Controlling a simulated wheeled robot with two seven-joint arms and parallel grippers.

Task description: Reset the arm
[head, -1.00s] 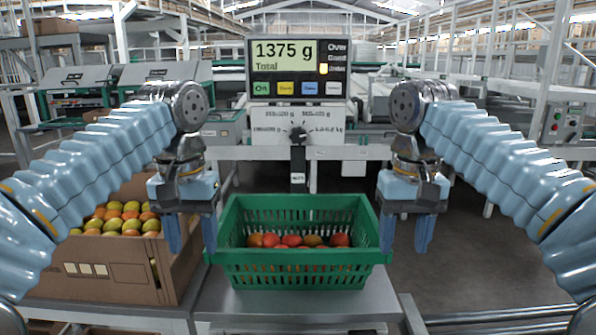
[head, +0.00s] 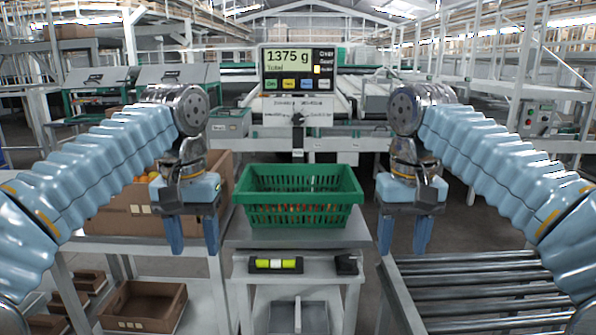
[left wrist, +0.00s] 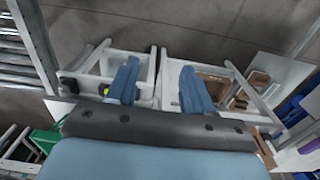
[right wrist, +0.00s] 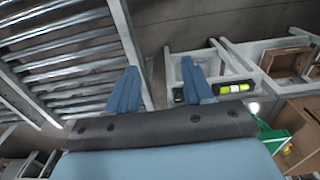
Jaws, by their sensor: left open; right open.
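My left gripper (head: 192,234) hangs open and empty at the left of the head view, fingers pointing down. My right gripper (head: 405,234) hangs open and empty at the right, in a matching pose. Both pairs of fingers also show apart with nothing between them in the left wrist view (left wrist: 158,85) and the right wrist view (right wrist: 163,88). A green crate (head: 298,216) with red tomatoes inside stands on the scale's platform (head: 245,238), between the grippers and beyond them. Neither gripper touches it.
A scale display (head: 299,70) reads 1375 g. A cardboard box (head: 130,215) with fruit stands left. A low stand in front holds a yellow-green level (head: 275,264) and a small black object (head: 346,264). A roller conveyor (head: 480,290) lies right; small brown trays (head: 143,306) sit low left.

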